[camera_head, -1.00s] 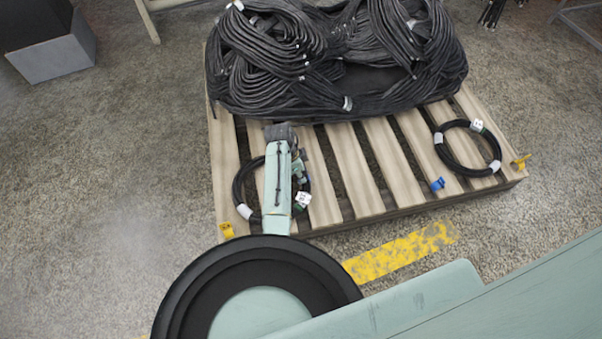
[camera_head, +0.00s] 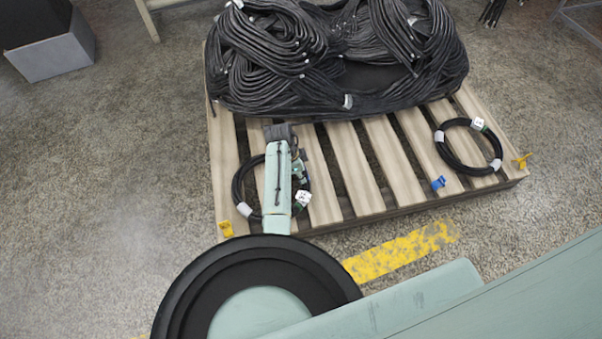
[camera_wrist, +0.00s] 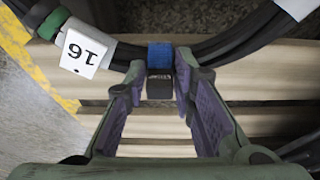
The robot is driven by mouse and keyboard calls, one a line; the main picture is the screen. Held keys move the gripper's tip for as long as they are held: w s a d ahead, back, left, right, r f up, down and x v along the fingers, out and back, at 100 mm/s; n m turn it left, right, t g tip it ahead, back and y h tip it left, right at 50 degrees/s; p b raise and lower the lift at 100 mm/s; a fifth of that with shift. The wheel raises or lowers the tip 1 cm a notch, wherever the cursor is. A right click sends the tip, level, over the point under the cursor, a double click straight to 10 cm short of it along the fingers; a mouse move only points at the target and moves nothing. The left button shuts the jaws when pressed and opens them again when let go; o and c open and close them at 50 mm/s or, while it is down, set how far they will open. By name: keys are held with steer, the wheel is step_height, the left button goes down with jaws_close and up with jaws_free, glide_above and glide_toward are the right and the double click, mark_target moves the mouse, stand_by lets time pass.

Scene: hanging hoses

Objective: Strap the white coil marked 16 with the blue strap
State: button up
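The coil marked 16 (camera_wrist: 225,42) is black hose with white bands, not white overall. Its white tag (camera_wrist: 85,52) reads 16, upside down in the wrist view. The coil lies at the pallet's front left in the head view (camera_head: 240,185), partly hidden by my arm. A blue strap (camera_wrist: 159,55) sits around the hose bundle, with a dark piece below it. My gripper (camera_wrist: 160,66) is open, with its fingertips on either side of the strap and small gaps showing. In the head view my gripper (camera_head: 298,168) is mostly hidden by my wrist.
A wooden pallet (camera_head: 343,170) carries a large black hose pile (camera_head: 290,60) at the back. Another black coil (camera_head: 455,162) lies at its right, with a blue strap piece (camera_head: 438,184) nearby. Yellow pieces (camera_head: 226,228) sit at the front corners.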

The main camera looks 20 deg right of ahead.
steer(key=o, duration=0.4)
steer(key=v, duration=1.2)
